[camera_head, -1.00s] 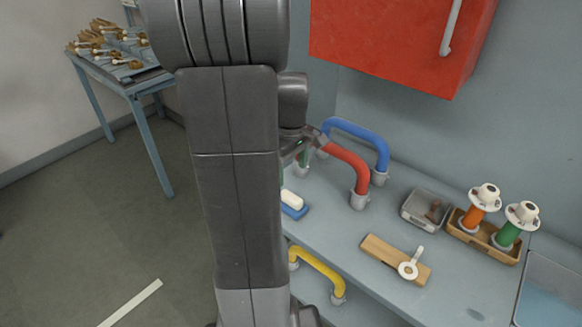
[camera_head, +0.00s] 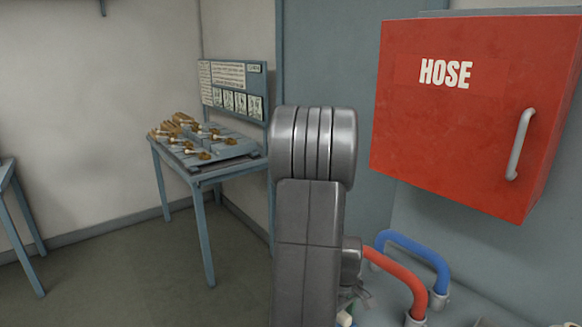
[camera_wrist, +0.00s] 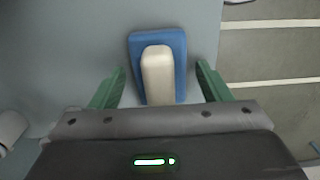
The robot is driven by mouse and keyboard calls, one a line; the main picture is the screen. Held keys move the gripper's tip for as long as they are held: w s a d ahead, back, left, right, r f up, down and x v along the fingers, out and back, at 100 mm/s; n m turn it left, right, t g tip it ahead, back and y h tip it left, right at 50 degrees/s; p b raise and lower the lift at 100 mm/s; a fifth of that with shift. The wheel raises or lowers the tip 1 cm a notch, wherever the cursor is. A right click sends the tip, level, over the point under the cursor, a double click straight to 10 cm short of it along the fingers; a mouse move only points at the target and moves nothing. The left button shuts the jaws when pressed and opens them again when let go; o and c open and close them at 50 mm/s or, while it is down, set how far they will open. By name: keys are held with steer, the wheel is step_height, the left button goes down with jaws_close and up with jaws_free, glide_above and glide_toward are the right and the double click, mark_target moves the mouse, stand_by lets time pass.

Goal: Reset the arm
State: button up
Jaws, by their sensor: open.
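In the head view my arm stands upright in the middle and hides most of my gripper and the block. A bit of the block's pale top (camera_head: 345,318) shows at the bottom edge.
A red hose cabinet (camera_head: 450,110) hangs at the upper right. A red curved hose (camera_head: 400,280) and a blue one (camera_head: 418,252) stand on the bench beside my arm. A table with several wooden-handled items (camera_head: 210,170) stands at the left. Open floor (camera_head: 120,270) lies between.

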steer(key=shift+w+r+p, duration=0.1)
steer(key=shift+r+p, duration=0.2)
steer(key=shift+r, duration=0.6)
